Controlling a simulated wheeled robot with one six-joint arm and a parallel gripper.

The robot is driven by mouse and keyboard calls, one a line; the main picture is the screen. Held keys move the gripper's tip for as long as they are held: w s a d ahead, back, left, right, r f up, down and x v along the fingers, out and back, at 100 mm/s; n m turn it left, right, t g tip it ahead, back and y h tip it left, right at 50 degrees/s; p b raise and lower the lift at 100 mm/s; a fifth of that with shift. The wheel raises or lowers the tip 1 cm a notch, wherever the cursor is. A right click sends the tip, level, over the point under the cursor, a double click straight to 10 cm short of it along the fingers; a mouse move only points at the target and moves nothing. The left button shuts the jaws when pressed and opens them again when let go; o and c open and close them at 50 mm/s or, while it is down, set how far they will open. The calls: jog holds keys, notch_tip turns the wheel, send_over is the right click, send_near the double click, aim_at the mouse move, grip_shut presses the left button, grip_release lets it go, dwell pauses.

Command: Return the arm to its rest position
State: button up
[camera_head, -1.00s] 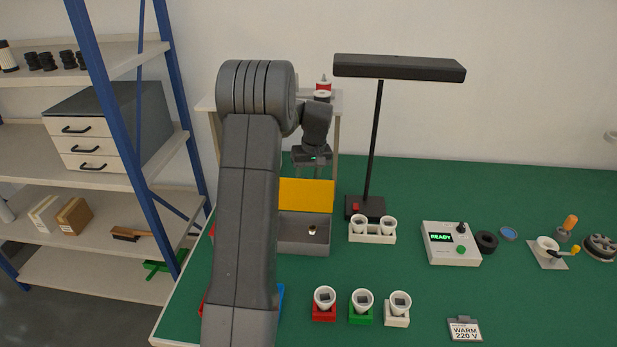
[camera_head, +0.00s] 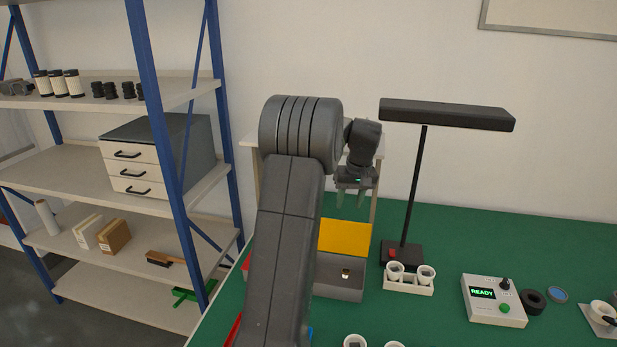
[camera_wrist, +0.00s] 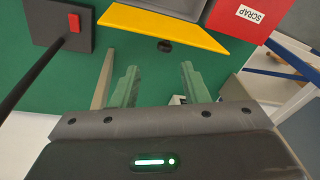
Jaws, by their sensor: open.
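My gripper (camera_head: 353,200) hangs above the back of the green table (camera_head: 560,230), behind the grey bin with the yellow panel (camera_head: 345,238). In the wrist view its two greenish fingers (camera_wrist: 160,88) are spread apart with nothing between them. My arm is raised and bent, and its thick grey link covers part of the table's left side. A small pale object (camera_head: 346,273) lies in the grey bin (camera_head: 338,290).
A black lamp (camera_head: 415,185) stands to the right of my gripper. White cups in a holder (camera_head: 408,287) and a box reading READY (camera_head: 494,301) stand on the table. A red SCRAP bin (camera_wrist: 235,18) shows in the wrist view. A blue-post shelf (camera_head: 160,120) stands left.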

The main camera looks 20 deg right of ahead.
jog(key=f, duration=0.4)
jog(key=w+a+f+p, duration=0.1)
jog(key=f, duration=0.2)
jog(key=shift+r, duration=0.15)
